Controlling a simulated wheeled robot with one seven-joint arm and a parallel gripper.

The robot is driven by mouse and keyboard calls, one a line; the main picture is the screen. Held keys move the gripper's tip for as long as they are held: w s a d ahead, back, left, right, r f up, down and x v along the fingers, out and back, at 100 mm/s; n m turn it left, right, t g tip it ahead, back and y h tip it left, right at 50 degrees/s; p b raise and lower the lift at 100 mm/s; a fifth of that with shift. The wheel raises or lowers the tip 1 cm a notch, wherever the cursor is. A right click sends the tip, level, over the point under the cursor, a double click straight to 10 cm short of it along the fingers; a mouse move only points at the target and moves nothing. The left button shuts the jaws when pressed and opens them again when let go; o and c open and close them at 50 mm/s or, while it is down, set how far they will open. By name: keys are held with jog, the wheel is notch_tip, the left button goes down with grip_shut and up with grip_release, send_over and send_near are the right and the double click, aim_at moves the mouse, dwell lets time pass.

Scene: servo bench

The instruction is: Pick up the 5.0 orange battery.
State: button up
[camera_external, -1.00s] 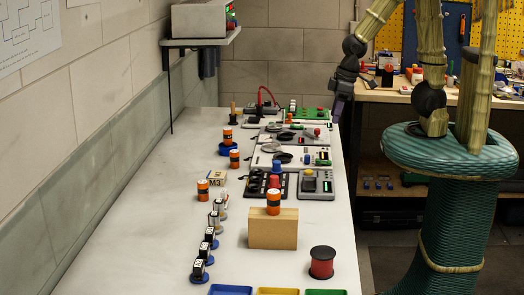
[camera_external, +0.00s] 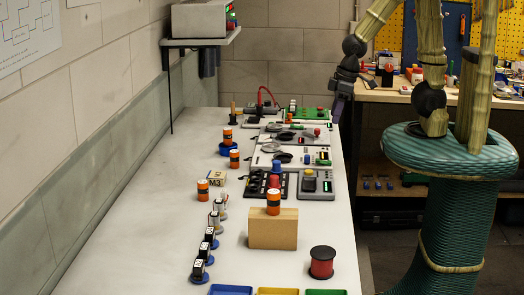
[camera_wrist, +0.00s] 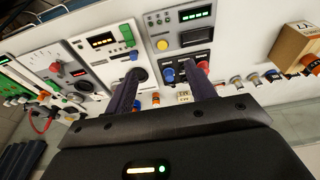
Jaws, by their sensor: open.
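Several orange-and-black batteries stand on the bench; I cannot read their labels, so I cannot tell which is 5.0. In the external view one battery (camera_external: 273,203) stands on a wooden block (camera_external: 273,232). Another battery (camera_external: 203,190) stands left of it. In the wrist view my gripper (camera_wrist: 163,75) is open and empty.
Instrument panels (camera_external: 290,157) line the bench's right side. A red spool (camera_external: 322,262) stands at the front right, and small cylinders on blue bases (camera_external: 201,269) run along the left. Coloured trays (camera_external: 277,292) sit at the front edge. The left-centre bench top is clear.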

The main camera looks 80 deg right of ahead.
jog(key=w+a+f+n+b, duration=0.1)
jog(key=w+a+b, duration=0.2)
jog(key=w, duration=0.7)
jog(key=w+a+f+n+t+y+b, duration=0.1)
jog(key=w+a+b, duration=0.3)
jog(key=w, duration=0.7)
jog(key=w+a+f+n+b, duration=0.1)
jog(key=w+a, duration=0.4)
jog(key=w, duration=0.5)
jog(key=n+b, duration=0.1)
jog(key=b, duration=0.1)
jog(key=shift+w+a+f+n+t+y+b, duration=0.2)
jog(key=shift+w+a+n+t+y+b, duration=0.1)
jog(key=shift+w+a+n+y+b, duration=0.1)
jog(key=p, duration=0.1)
send_over(203, 191)
jog(key=s+d, duration=0.2)
jog(key=d, duration=0.1)
notch_tip(203, 191, down, 11)
jog(key=shift+f, duration=0.15)
